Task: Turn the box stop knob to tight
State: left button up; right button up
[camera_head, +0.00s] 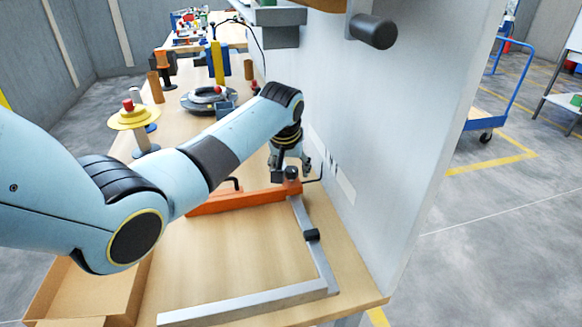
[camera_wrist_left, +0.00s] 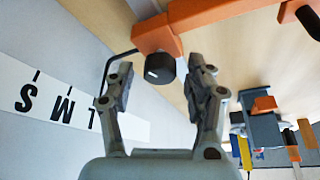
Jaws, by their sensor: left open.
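The box stop knob (camera_wrist_left: 160,69) is a short black cylinder with a white mark on its face. It sits on the end of an orange bar (camera_wrist_left: 205,17); in the head view the knob (camera_head: 292,173) shows just below my left gripper (camera_head: 292,162). In the left wrist view my left gripper (camera_wrist_left: 160,77) is open, one finger on either side of the knob with a gap on both sides. I cannot tell how far the fingertips reach along the knob. My right gripper is not in view.
A grey L-shaped metal frame (camera_head: 313,262) lies on the wooden table (camera_head: 220,255). A thin black rod (camera_wrist_left: 108,68) bends beside the knob. An open carton (camera_head: 52,287) is at front left.

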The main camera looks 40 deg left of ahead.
pick_arm(q)
grip_shut()
jog(key=shift+r+m+p, duration=0.25)
jog(key=shift+m+p, duration=0.15)
jog(key=shift+p, duration=0.45)
jog(key=shift+f+m+h+p, duration=0.1)
jog(key=shift+m+h+p, duration=0.2)
jog(key=shift+m+p, duration=0.15)
jog(key=shift+f, duration=0.1)
grip_release()
jog(key=v, duration=1.2)
jog(key=shift+s, duration=0.15)
jog(key=shift+f, duration=0.1)
